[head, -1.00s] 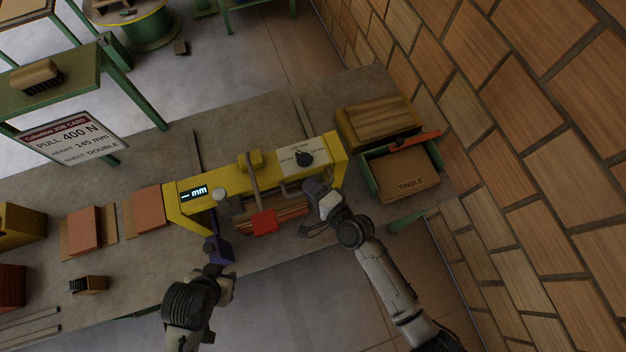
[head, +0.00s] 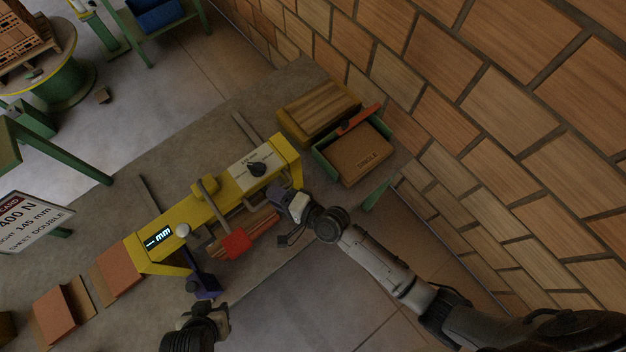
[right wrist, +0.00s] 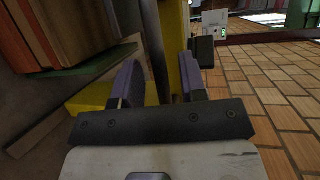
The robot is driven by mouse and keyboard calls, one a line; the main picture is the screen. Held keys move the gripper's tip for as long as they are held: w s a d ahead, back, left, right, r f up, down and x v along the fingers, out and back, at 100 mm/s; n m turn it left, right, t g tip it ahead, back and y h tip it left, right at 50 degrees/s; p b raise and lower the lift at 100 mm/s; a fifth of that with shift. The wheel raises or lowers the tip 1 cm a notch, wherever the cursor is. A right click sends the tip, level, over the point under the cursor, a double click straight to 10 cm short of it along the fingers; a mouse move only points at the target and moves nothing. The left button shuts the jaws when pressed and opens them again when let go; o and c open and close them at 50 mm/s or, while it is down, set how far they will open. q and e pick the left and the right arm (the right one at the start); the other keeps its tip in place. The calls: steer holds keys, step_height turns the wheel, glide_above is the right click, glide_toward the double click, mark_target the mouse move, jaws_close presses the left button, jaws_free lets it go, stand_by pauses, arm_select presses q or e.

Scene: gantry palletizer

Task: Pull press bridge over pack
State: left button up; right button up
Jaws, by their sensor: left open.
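The pack of reddish-brown strips (head: 262,222) lies at the bridge's near side, partly hidden by a red block (head: 237,243). My left gripper (head: 203,286) is open, its purple fingers just in front of the bridge's left end. My right gripper (head: 280,190) is at the right end. In the right wrist view its purple fingers (right wrist: 160,82) stand apart, with a yellow upright (right wrist: 172,50) between or beyond them; contact is unclear.
A green bin (head: 352,152) holding a "SINGLE" carton and a wooden block (head: 318,108) stand at the bench's right end, near the brick wall (head: 470,130). Reddish sheets (head: 62,308) lie left of the bridge.

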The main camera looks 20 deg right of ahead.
steer(key=b+v, duration=0.1)
steer(key=v, duration=1.2)
